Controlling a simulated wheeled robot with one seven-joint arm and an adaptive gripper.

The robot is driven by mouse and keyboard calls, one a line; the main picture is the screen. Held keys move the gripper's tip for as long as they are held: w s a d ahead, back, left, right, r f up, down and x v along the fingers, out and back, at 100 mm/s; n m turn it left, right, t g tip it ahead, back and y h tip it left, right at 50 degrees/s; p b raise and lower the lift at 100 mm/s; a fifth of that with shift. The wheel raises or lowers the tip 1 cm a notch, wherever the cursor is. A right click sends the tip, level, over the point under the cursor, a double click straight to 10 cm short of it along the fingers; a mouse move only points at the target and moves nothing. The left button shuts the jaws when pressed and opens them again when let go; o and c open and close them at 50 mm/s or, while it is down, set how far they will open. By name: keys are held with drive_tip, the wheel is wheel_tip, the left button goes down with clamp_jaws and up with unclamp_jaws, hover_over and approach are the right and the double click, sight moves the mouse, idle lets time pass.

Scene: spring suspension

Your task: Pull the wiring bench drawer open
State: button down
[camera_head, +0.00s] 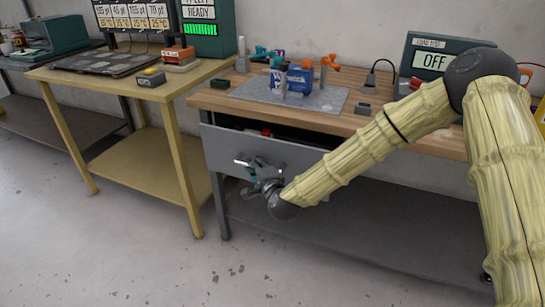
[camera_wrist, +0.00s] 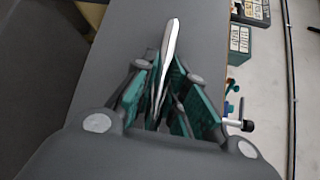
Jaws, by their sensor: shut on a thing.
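The grey drawer front (camera_head: 225,150) is below the wooden top of the wiring bench (camera_head: 215,103). A dark gap shows above the front, with something red (camera_head: 266,132) inside, so the drawer stands at least partly open. My gripper (camera_head: 256,172) is at the front and shut on the pale metal handle (camera_head: 241,162). In the wrist view the handle (camera_wrist: 171,42) runs between the green finger pads of my gripper (camera_wrist: 168,80), against the grey drawer front (camera_wrist: 125,30). My gripper hides part of the handle, and my arm covers the drawer's right side.
A grey mat (camera_head: 330,99) with blue boxes and small clamps lies on the bench. An "OFF" display (camera_head: 435,60) stands behind. A yellow table (camera_head: 150,92) is to the left. The floor (camera_head: 120,250) in front is clear.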

drive_tip(key=s+a, duration=0.4)
drive_tip(key=s, duration=0.7)
drive_tip(key=shift+a, duration=0.25)
drive_tip(key=c, duration=1.7)
unclamp_jaws()
drive_tip(key=shift+p, duration=0.3)
drive_tip(key=v, duration=1.2)
drive_tip(key=shift+f, duration=0.15)
